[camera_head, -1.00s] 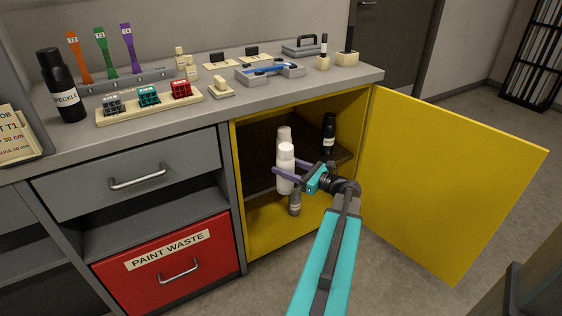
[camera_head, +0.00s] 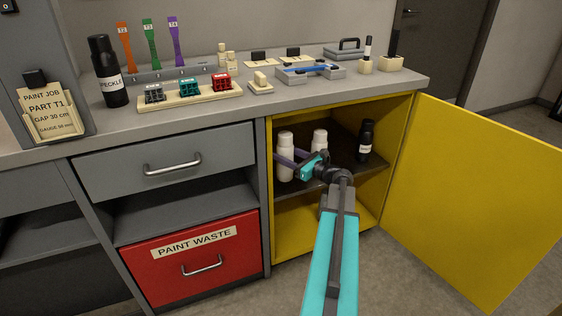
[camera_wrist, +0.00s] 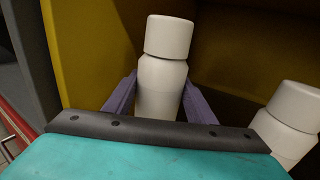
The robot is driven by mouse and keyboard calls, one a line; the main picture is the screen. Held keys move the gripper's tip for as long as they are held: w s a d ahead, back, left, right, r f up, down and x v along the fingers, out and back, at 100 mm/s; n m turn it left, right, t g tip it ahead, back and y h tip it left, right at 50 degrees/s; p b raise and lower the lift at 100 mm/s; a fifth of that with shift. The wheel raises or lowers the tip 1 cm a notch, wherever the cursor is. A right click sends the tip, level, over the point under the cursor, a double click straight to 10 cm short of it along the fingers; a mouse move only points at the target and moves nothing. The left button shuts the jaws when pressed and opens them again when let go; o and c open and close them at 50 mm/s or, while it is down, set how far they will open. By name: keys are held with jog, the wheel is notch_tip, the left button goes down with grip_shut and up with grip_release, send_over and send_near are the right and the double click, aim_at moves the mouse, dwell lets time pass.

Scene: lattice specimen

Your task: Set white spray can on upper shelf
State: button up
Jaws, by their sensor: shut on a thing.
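A white spray can (camera_head: 285,168) is between the purple fingers of my gripper (camera_head: 289,157), at the left of the open yellow cabinet, level with its upper shelf (camera_head: 316,187). It is upright and its base looks close to the shelf's front left; I cannot tell whether it touches. In the wrist view the held can (camera_wrist: 162,88) stands between both fingers (camera_wrist: 158,97), which are shut on it. A second white can (camera_head: 320,139) stands on the shelf to the right, and it also shows at the right of the wrist view (camera_wrist: 290,125).
A black bottle (camera_head: 366,140) stands at the shelf's right. The yellow door (camera_head: 480,190) is swung open to the right. The cabinet's left wall is close beside the held can. The grey worktop (camera_head: 300,105) is above. A red paint waste drawer (camera_head: 195,265) is at left.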

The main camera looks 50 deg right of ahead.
jog(key=shift+w, duration=1.45)
jog(key=shift+a, duration=0.1)
jog(key=shift+f+b, duration=1.05)
jog(key=shift+f, duration=0.65)
jog(key=o, duration=1.3)
jog(key=shift+f, duration=0.15)
